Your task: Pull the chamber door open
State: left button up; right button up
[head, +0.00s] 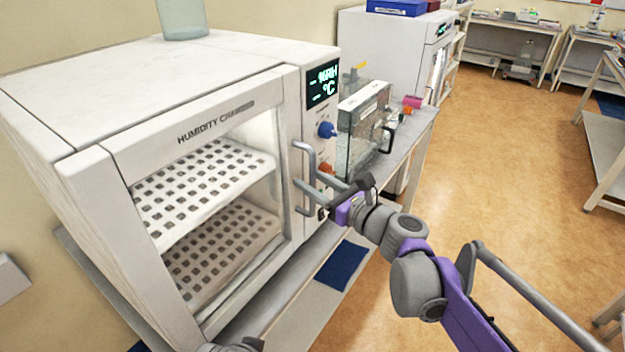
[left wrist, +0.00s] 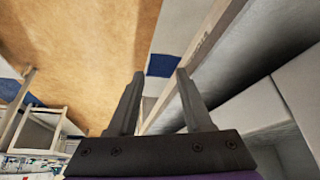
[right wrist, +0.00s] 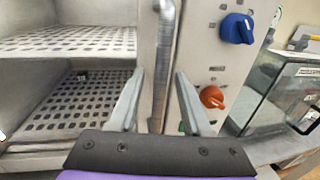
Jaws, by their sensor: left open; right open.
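The humidity chamber (head: 90,100) stands on the bench at the left, with its glass-fronted door (head: 215,200) shut as far as I can see. The grey bar handle (head: 303,165) runs upright on the door's right edge. My right gripper (head: 318,190) is open at the handle's lower half. In the right wrist view the handle (right wrist: 164,60) passes between the open fingers (right wrist: 155,100); I cannot tell whether they touch it. My left gripper (left wrist: 155,90) is open and empty in the left wrist view, pointing at the floor and bench edge. In the head view its fingers are hidden.
A blue knob (head: 326,130) and an orange knob (head: 327,168) sit right of the handle. A glass-walled box (head: 360,135) stands beyond on the bench. A blue mat (head: 343,265) lies below. The floor (head: 500,170) at the right is clear.

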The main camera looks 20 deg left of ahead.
grip_shut()
dwell(1.4)
